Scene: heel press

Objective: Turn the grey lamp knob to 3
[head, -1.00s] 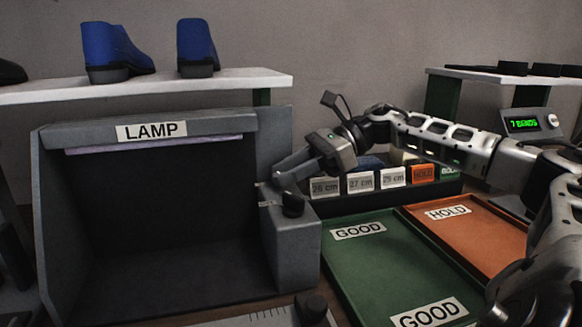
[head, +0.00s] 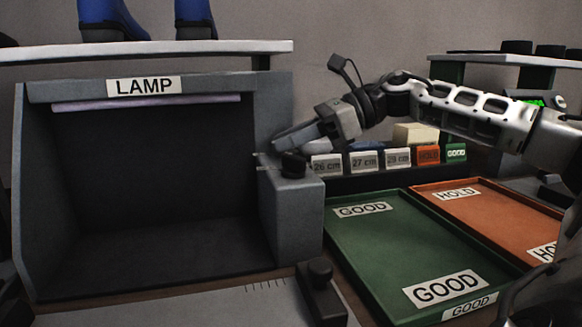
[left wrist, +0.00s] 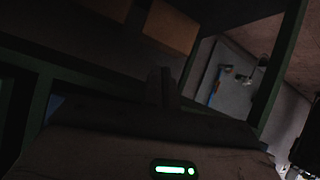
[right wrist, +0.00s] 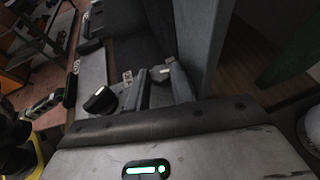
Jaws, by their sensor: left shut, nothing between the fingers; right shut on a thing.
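The grey lamp box (head: 30,190) with the LAMP sign stands at left in the head view. My right gripper (head: 280,147) reaches that block from the right. In the right wrist view its fingers (right wrist: 160,84) are closed about a small grey piece with a pale mark, apparently the grey lamp knob (right wrist: 163,72). The fingers hide much of it, and I cannot read its setting. My left gripper (left wrist: 163,86) is shut and empty, in its wrist view only.
A green GOOD tray (head: 400,235) and an orange HOLD tray (head: 490,215) lie right of the lamp. Size labels (head: 363,160) stand behind them. A shelf (head: 150,55) with blue shoes is above. A grey plate with a black slider (head: 320,285) lies in front.

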